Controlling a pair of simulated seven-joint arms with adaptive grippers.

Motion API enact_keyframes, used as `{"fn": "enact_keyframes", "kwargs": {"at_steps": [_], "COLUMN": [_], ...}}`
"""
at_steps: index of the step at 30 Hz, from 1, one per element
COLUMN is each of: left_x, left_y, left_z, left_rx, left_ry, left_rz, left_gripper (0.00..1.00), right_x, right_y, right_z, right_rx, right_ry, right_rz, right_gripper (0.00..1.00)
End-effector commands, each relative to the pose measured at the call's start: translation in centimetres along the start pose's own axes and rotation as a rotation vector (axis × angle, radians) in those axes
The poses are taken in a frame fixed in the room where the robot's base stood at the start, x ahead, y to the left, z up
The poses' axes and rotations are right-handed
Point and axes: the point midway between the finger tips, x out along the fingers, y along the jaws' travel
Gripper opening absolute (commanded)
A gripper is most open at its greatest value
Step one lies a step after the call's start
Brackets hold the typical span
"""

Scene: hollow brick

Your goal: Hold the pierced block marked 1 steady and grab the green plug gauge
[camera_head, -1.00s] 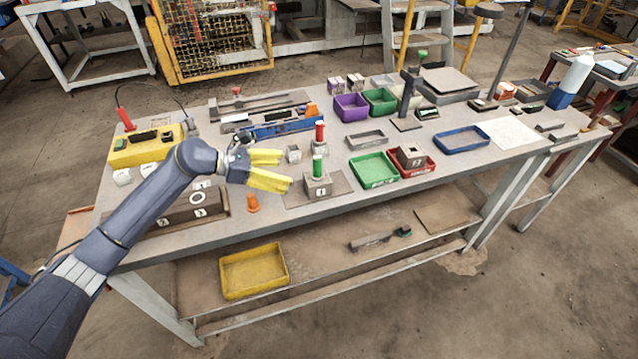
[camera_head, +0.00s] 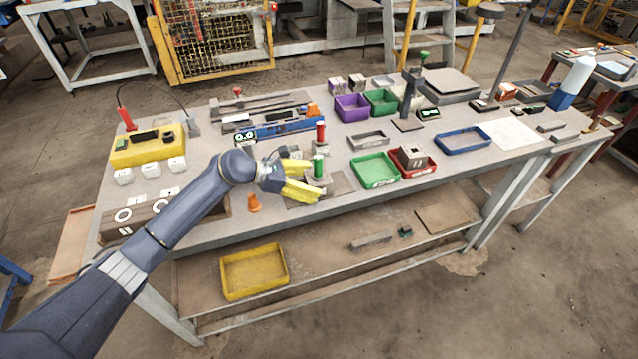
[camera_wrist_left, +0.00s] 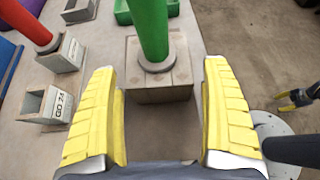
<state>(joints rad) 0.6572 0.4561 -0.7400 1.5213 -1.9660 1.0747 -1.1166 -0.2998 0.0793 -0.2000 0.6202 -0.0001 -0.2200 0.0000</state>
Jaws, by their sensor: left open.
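The green plug gauge (camera_head: 319,166) stands upright in the grey pierced block (camera_head: 328,183) near the front of the bench. Its mark cannot be read now. My left gripper (camera_head: 314,181) is open at the block's left side, and its yellow fingers partly hide the block. In the left wrist view, the green plug gauge (camera_wrist_left: 152,30) rises from a collar on the block (camera_wrist_left: 128,72). The open fingers of my left gripper (camera_wrist_left: 160,72) lie on either side of the block's near part, with gaps showing. What looks like my right gripper (camera_wrist_left: 292,99) is small at the right edge, far from the block.
A red plug (camera_head: 320,132) stands in another block just behind. An orange cone-like piece (camera_head: 254,203) is in front of my left wrist. A green tray (camera_head: 374,168) and a red tray (camera_head: 422,169) lie to the right. A grey block (camera_wrist_left: 47,103) stands left of my fingers.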

Motion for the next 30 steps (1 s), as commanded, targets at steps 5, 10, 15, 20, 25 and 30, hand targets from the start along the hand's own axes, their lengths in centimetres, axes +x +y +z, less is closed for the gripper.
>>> {"fn": "enact_keyframes", "kwargs": {"at_steps": [5,10,15,20,25,30], "left_x": [1.1,1.7,1.8,1.8,1.8,1.8], "left_y": [0.1,0.0,0.0,0.0,0.0,0.0], "left_z": [0.1,0.0,0.0,0.0,0.0,0.0], "left_rx": [0.000,0.000,0.000,0.000,0.000,0.000], "left_ry": [-0.001,0.000,0.000,0.000,0.000,0.000], "left_rz": [0.001,0.000,0.000,0.000,0.000,0.000], "left_gripper": [0.81,0.81,0.81,0.81,0.66,0.46], "right_x": [0.0,0.0,0.0,0.0,0.0,0.0], "right_y": [0.1,0.1,0.1,0.1,0.1,0.1], "right_z": [0.0,0.0,0.0,0.0,0.0,0.1], "right_rx": [0.000,0.000,0.000,0.000,0.000,0.000], "right_ry": [0.000,0.000,0.000,0.000,0.000,-0.001], "right_rz": [0.000,0.001,0.001,0.001,0.001,0.001], "right_gripper": [0.44,0.44,0.44,0.44,0.44,0.44]}}
